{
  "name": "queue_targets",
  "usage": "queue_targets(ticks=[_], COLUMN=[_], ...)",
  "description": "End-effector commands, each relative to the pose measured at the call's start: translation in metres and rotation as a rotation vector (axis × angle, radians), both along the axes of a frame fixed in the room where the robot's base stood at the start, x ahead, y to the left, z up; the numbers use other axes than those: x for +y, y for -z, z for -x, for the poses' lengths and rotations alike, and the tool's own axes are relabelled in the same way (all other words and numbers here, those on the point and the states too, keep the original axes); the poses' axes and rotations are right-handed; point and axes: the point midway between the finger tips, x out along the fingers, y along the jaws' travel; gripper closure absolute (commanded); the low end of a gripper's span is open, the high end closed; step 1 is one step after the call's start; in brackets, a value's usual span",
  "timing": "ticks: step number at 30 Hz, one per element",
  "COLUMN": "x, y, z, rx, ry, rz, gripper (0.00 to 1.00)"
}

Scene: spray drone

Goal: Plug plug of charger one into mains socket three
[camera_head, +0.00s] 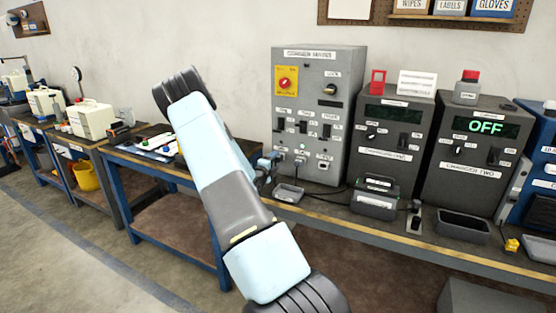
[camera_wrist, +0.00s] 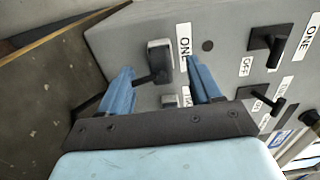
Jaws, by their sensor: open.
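My gripper (camera_wrist: 160,72) is open, its two blue fingers on either side of a grey plug (camera_wrist: 160,56) at the panel, beside a label reading ONE. A dark stem comes off the plug towards the left finger. Which charger this plug belongs to cannot be told. A second grey block (camera_wrist: 170,101) shows partly above my gripper's body. In the head view my gripper (camera_head: 268,166) is at the lower left of the grey supply cabinet (camera_head: 345,80). A pale outlet (camera_head: 323,165), possibly socket three, is at the row's right end. Charger one (camera_head: 390,130) stands right of the cabinet.
Charger two (camera_head: 475,140) reads OFF. A small grey tray (camera_head: 288,194) lies below the outlets, with dark cable on the bench beside it. A dark case (camera_head: 376,198) stands before charger one. Black switch levers (camera_wrist: 268,45) stick out near my right finger.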

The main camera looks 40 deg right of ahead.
Motion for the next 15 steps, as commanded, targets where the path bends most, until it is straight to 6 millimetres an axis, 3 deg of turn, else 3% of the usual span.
queue_targets(ticks=[6,15], x=[-0.014,-0.017], y=[0.0,0.0], z=[-0.006,-0.007], rx=[-0.001,0.0], ry=[0.001,0.001], rz=[0.001,0.0], gripper=[0.36,0.36])
